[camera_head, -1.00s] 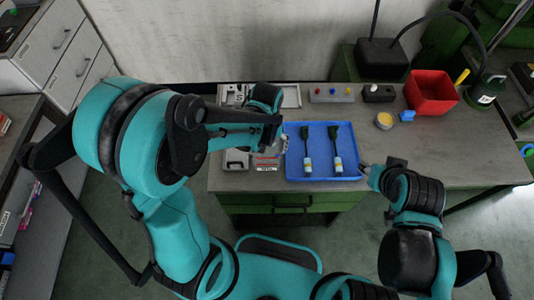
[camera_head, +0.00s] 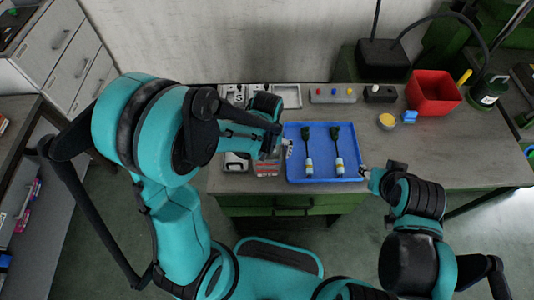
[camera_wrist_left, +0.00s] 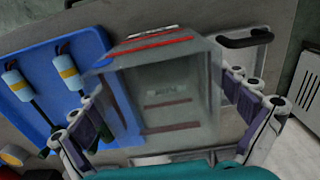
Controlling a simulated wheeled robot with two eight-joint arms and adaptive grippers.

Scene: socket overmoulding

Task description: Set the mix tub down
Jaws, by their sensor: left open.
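The mix tub (camera_wrist_left: 155,95) is a grey, see-through box with red stripes. In the left wrist view it stands between the two spread fingers of my left gripper (camera_wrist_left: 158,80). In the head view the tub (camera_head: 266,169) shows at the bench's front, left of the blue tray, partly covered by my left arm. The left gripper (camera_head: 286,147) is open around it. I cannot tell whether its base touches the bench. My right gripper (camera_head: 366,173) is by the tray's right edge; its jaws are too small to read.
The blue tray (camera_head: 325,176) holds two bottle-like tools with dark ends. A grey case with a handle (camera_head: 236,163) lies left of the tub. Behind are a button box (camera_head: 333,97) and a red bin (camera_head: 432,94). The bench (camera_head: 460,160) is clear at right.

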